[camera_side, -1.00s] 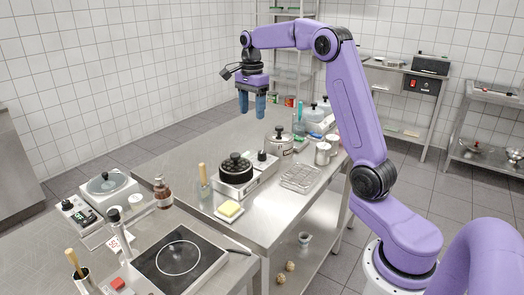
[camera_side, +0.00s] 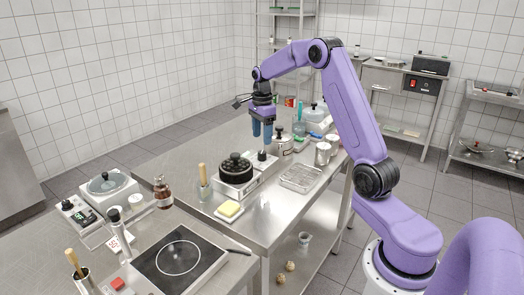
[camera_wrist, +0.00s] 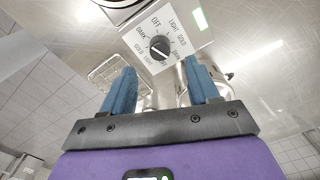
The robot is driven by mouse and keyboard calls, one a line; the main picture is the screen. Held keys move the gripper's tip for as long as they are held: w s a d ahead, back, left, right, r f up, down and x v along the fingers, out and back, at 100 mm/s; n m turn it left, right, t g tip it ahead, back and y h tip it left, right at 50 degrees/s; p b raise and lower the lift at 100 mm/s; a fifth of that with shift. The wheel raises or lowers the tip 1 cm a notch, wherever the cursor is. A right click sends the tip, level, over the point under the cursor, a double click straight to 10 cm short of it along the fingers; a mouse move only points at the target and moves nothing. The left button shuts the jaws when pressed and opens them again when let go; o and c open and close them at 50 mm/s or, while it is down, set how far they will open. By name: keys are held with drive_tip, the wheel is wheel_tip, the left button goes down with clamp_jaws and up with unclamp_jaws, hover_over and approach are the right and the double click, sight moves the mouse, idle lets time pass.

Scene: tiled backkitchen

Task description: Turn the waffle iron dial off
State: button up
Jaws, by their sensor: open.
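The waffle iron (camera_side: 236,170) has a round black lid on a pale metal base and stands on the steel table. Its dial (camera_side: 262,156) is a small black knob on the base, right of the lid. In the wrist view the dial (camera_wrist: 159,48) sits on a white plate marked OFF, LIGHT, GOLD and DARK. A pale line crosses the knob diagonally; I cannot tell which end is the pointer. My gripper (camera_side: 262,132) is open and points down just above the dial, apart from it. In the wrist view its blue fingers (camera_wrist: 160,82) are spread, with nothing between them.
A lidded steel pot (camera_side: 284,146) stands close right of the dial, with steel canisters (camera_side: 322,154) beyond. A wire rack (camera_side: 300,178) lies at front right, and a yellow block (camera_side: 229,209) in front. An induction hob (camera_side: 180,258) is on the near table.

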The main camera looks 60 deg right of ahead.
sight(262, 152)
wheel_tip(262, 152, down, 7)
drive_tip(key=shift+r, duration=0.2)
drive_tip(key=c, duration=1)
